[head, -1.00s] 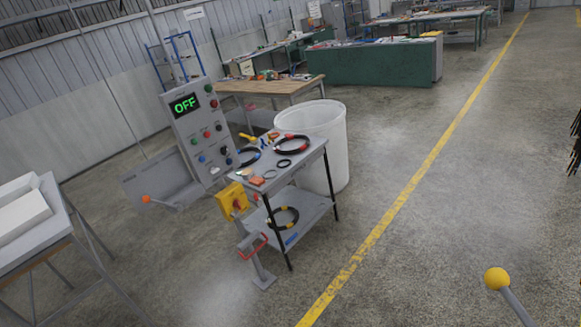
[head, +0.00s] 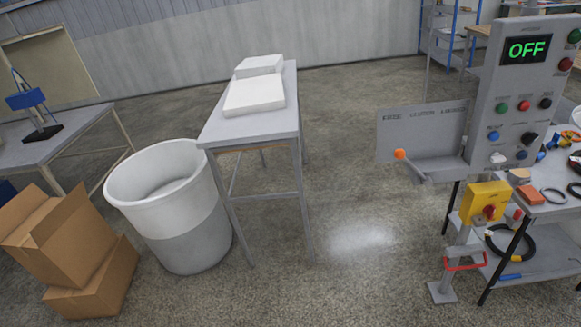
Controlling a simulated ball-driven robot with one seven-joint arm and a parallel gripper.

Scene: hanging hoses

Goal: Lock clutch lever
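A red handle (head: 465,264) sits low on a grey post (head: 446,288) under a yellow switch box (head: 486,203) with a red knob. The machine's display (head: 527,50) reads OFF in green. My gripper is not in view.
A narrow grey table (head: 215,132) with white blocks (head: 255,95) stands in the middle. A large white bin (head: 170,200) and cardboard boxes (head: 75,245) are at left. A cart with hoses (head: 545,262) stands at right. Floor between table and machine is clear.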

